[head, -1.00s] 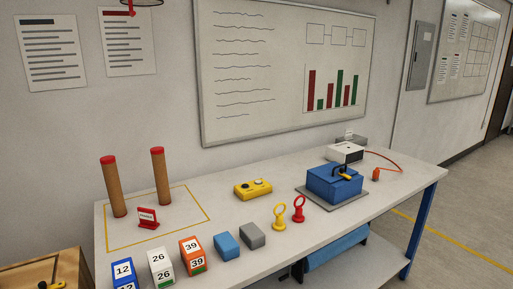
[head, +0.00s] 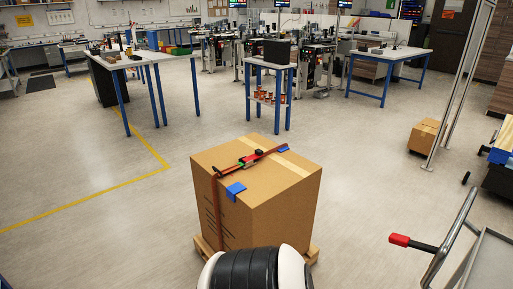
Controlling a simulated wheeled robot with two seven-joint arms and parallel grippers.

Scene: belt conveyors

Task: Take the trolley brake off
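A trolley stands at the lower right of the head view, cut off by the frame edge. Its grey tubular handle (head: 453,236) rises at a slant beside a flat grey deck (head: 490,262). A lever with a red grip (head: 399,240) and a black shaft sticks out to the left from the handle. I cannot tell from this view whether this lever is the brake or how it is set. The wheels are hidden. Neither of my grippers is in view.
A large strapped cardboard box (head: 262,200) stands on a wooden pallet (head: 313,253) in front of me, left of the trolley. A smaller box (head: 427,136) sits by a post on the right. Floor between the large box and trolley is clear.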

